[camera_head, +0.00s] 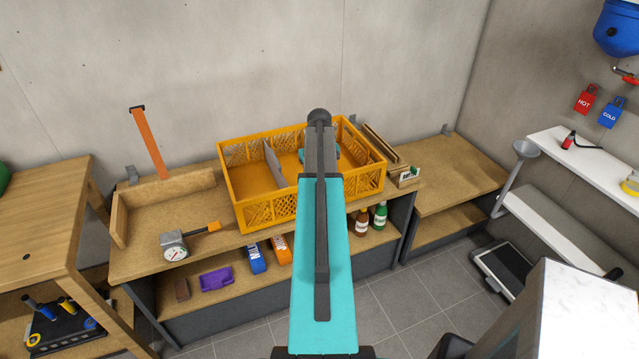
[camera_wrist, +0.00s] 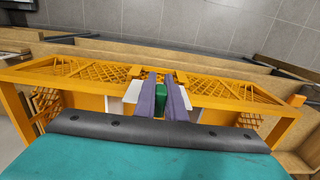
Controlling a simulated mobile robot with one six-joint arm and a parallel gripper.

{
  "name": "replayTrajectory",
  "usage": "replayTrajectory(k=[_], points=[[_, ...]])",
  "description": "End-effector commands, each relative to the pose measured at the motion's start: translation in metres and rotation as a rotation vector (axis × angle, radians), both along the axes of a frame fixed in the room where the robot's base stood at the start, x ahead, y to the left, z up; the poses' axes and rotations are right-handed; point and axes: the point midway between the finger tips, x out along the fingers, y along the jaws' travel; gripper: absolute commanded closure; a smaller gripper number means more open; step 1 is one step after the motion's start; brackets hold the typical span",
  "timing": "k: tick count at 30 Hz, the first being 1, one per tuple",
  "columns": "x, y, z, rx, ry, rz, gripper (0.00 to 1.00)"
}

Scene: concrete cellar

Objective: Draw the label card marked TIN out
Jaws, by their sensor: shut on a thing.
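In the wrist view, my gripper (camera_wrist: 165,92) has its two purple-grey fingers close together around a green piece (camera_wrist: 160,103). White card (camera_wrist: 132,92) shows on both sides of the fingers, beside the inner face of the crate's wall. I take the white and green piece to be the label card; no marking on it is readable, so I cannot confirm TIN. The orange crate (camera_head: 262,212) stands on the bench in the head view. There my arm covers its middle, and my fingers and the card are hidden.
A grey divider (camera_head: 273,163) stands inside the crate. Bottles (camera_head: 379,217) stand on the shelf below. The right bench top (camera_head: 455,175) is clear.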

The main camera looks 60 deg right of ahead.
Motion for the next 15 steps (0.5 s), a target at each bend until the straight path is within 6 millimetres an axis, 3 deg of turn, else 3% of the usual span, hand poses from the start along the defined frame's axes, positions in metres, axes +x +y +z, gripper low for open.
replayTrajectory(k=[15], points=[[0.0001,-0.0001,0.0093,0.0,0.0,0.0,1.0]])
